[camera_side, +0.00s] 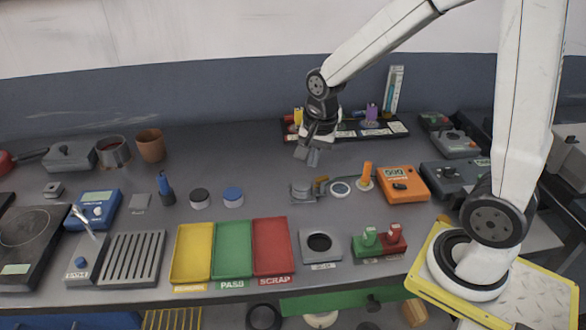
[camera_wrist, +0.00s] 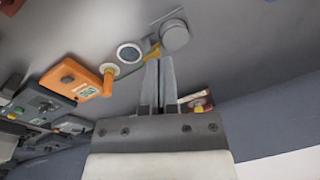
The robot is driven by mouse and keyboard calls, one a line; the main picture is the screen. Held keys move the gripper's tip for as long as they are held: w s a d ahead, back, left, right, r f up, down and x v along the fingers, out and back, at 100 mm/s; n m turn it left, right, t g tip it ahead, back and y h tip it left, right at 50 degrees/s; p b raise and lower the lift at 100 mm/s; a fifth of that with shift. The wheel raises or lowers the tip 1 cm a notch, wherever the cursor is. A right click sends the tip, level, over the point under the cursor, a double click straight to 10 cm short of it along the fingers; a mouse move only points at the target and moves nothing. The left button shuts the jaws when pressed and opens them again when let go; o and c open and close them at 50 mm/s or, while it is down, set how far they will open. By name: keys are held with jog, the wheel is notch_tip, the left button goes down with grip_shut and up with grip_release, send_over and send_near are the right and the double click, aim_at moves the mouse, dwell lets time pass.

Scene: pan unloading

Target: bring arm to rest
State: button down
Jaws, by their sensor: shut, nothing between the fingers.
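My gripper (camera_side: 306,154) hangs from the white arm over the back middle of the grey table, in front of the black tool tray. In the wrist view my gripper (camera_wrist: 159,62) has its two fingers together with nothing between them. It is apart from the things on the table, and the fingertips appear clear of the surface. A small grey round fixture (camera_side: 303,191) stands on the table below and in front of it; it also shows in the wrist view (camera_wrist: 174,36) beyond the fingertips.
A black tray (camera_side: 350,136) with several tools lies behind my gripper. An orange meter (camera_side: 402,184) and a white ring (camera_side: 340,189) stand to its right. Yellow (camera_side: 192,252), green (camera_side: 233,249) and red (camera_side: 272,247) trays lie at the front. The table left of my gripper is fairly clear.

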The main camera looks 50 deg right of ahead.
jog(key=s+a+f+n, duration=0.2)
jog(key=s+n, duration=0.1)
jog(key=n, duration=0.3)
jog(key=s+a+f+n+t, duration=0.1)
jog(key=s+a+n, duration=0.1)
jog(key=n, duration=0.5)
jog(key=shift+s+f, duration=0.35)
jog(key=shift+s, duration=0.4)
jog(key=c, duration=0.6)
grip_release()
jog(key=shift+w+d, duration=0.1)
jog(key=shift+o, duration=0.2)
jog(key=shift+w+d+n, duration=0.25)
jog(key=shift+w+n, duration=0.35)
jog(key=n+g+h, duration=0.3)
jog(key=n+g, duration=0.3)
jog(key=n, duration=0.2)
send_near(322, 178)
jog(key=shift+s+d+f, duration=0.1)
jog(key=shift+d+f, duration=0.05)
jog(key=shift+x, duration=3.9)
